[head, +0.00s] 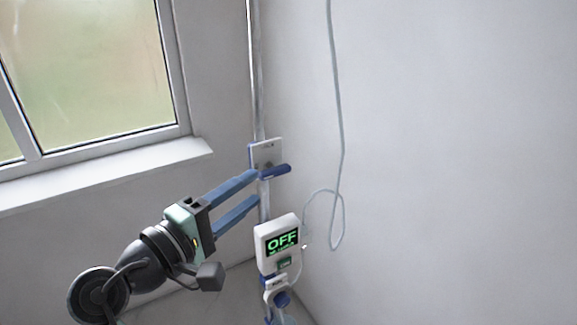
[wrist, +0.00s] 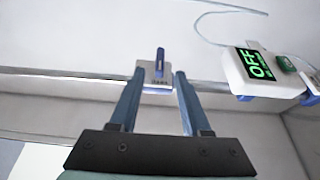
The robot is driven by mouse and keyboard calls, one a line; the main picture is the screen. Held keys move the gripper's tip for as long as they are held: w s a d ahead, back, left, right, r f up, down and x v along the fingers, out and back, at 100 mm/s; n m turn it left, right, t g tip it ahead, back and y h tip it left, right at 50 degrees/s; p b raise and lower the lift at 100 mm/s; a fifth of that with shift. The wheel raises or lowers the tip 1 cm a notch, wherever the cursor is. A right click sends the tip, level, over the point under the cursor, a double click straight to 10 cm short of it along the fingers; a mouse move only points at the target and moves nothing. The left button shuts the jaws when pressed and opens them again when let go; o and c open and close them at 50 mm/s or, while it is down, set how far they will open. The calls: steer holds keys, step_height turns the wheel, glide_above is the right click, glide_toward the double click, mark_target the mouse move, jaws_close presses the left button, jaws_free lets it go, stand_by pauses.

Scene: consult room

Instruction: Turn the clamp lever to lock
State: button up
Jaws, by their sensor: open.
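The clamp lever (head: 275,171) is a short blue bar on a pale plate (head: 266,150) fixed to the metal pole. In the head view it lies nearly level, its right end a little raised. In the wrist view the lever (wrist: 160,60) points up the picture, on the plate (wrist: 148,73) just beyond the fingertips. My gripper (head: 255,187) is open and empty, its two blue fingers reaching toward the pole just left of and below the lever. In the wrist view my gripper (wrist: 160,78) has the plate roughly between its fingertips. Whether a finger touches anything I cannot tell.
A white device (head: 279,243) with a green OFF display hangs on the pole (head: 256,75) just below and right of the fingers. A pale tube (head: 338,100) hangs along the wall on the right. A window sill (head: 110,168) juts out at left.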

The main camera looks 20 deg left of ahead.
mark_target(286, 165)
steer(key=p+x, duration=0.1)
steer(key=x, duration=1)
jaws_close()
